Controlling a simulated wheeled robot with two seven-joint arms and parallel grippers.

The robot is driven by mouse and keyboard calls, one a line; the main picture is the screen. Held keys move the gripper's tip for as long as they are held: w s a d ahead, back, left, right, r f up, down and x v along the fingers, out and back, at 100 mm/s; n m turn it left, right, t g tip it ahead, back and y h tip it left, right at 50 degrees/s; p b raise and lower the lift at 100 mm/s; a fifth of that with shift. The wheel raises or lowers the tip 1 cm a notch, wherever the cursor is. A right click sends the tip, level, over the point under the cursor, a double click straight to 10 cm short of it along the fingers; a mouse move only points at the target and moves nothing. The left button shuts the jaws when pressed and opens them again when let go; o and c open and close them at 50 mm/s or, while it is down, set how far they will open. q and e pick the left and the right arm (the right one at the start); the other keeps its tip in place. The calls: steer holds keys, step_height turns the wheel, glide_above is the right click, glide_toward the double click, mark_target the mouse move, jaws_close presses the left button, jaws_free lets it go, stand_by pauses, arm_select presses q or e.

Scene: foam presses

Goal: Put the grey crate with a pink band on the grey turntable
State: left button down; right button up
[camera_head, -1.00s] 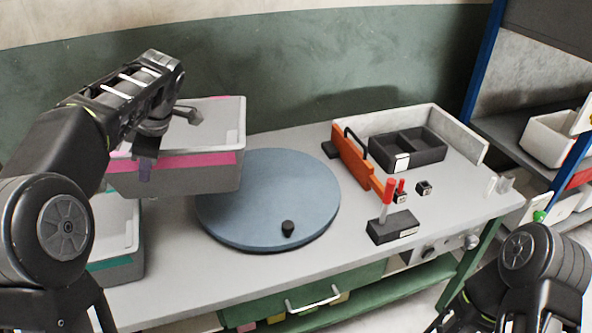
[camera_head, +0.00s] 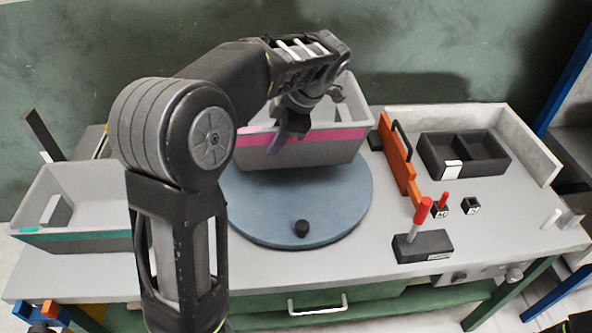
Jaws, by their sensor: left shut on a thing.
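The grey crate with a pink band (camera_head: 335,146) is over the back of the turntable, its near side facing me. I cannot tell for sure whether its bottom touches the disc. The grey-blue round turntable (camera_head: 345,205) lies on the table with a small black knob near its front edge; the crate hides its back part. My left gripper (camera_head: 290,135) reaches over the crate and is shut on its near wall, by the pink band. My arm hides the crate's left part.
A grey crate with a teal band (camera_head: 85,242) stands at the table's left. Right of the turntable are an orange panel (camera_head: 398,160), a black divided tray (camera_head: 466,155), a black block with a red-topped post (camera_head: 422,246) and small black cubes.

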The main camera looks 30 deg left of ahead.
arm_select(q)
step_height(320, 180, down, 6)
steer(key=p, duration=0.1)
steer(key=shift+f, duration=0.1)
step_height(320, 180, down, 4)
steer(key=shift+r+p, duration=0.15)
steer(key=shift+p, duration=0.15)
stand_by(0.3)
steer(key=shift+f+b, duration=0.3)
steer(key=c, duration=1.4)
jaws_free()
steer(key=shift+r, duration=0.15)
steer(key=shift+c, duration=0.2)
steer(key=shift+r, duration=0.1)
